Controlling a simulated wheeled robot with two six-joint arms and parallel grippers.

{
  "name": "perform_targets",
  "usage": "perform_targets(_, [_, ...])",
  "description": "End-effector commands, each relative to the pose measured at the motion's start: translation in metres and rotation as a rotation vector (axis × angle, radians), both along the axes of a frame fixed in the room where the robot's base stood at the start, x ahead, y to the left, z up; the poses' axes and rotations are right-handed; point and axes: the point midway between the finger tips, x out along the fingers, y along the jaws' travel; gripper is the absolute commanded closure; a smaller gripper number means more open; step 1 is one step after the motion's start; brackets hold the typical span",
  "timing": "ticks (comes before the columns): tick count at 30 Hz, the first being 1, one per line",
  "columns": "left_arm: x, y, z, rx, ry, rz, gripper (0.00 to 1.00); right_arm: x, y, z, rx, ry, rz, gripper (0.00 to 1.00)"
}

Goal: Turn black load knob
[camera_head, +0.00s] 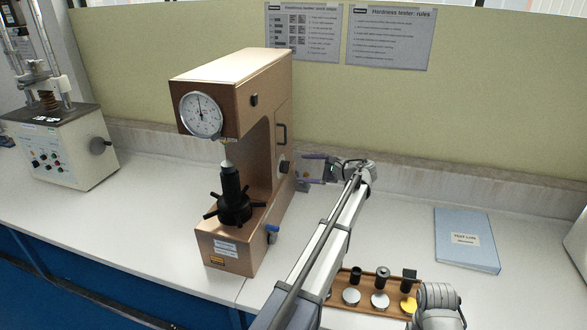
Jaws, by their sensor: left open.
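The brown hardness tester (262,75) stands on the white bench, with a round dial gauge on its front. A small gap seems to show between fingers and knob; contact is hard to tell. Part of my right arm shows at the bottom right, but its gripper is out of view.
A wooden rack (341,298) with several metal and black pieces lies on the bench near the front. A blue folder (466,240) lies at the right. Another tester (68,150) stands at the far left. A low wall (450,110) with two posters runs behind.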

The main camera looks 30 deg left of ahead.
Motion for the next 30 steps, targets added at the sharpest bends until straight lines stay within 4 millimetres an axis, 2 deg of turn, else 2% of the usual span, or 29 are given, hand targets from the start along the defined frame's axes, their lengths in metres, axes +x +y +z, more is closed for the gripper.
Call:
perform_targets(12, [0.003, 0.057, -0.018, -0.001, 0.0, 0.002, 0.1, 0.0, 0.0, -0.018, 0.0, 0.0, 0.0, 0.5])
perform_targets(16, [0.003, 0.065, -0.019, -0.001, -0.001, 0.0, 0.1, 0.0, 0.0, -0.019, 0.0, 0.0, 0.0, 0.5])
perform_targets(23, [0.003, 0.066, -0.019, -0.001, -0.001, 0.0, 0.1, 0.0, 0.0, -0.019, 0.0, 0.0, 0.0, 0.5])
perform_targets(30, [0.003, 0.065, -0.019, -0.001, -0.001, 0.0, 0.37, 0.0, 0.0, -0.019, 0.0, 0.0, 0.0, 0.5])
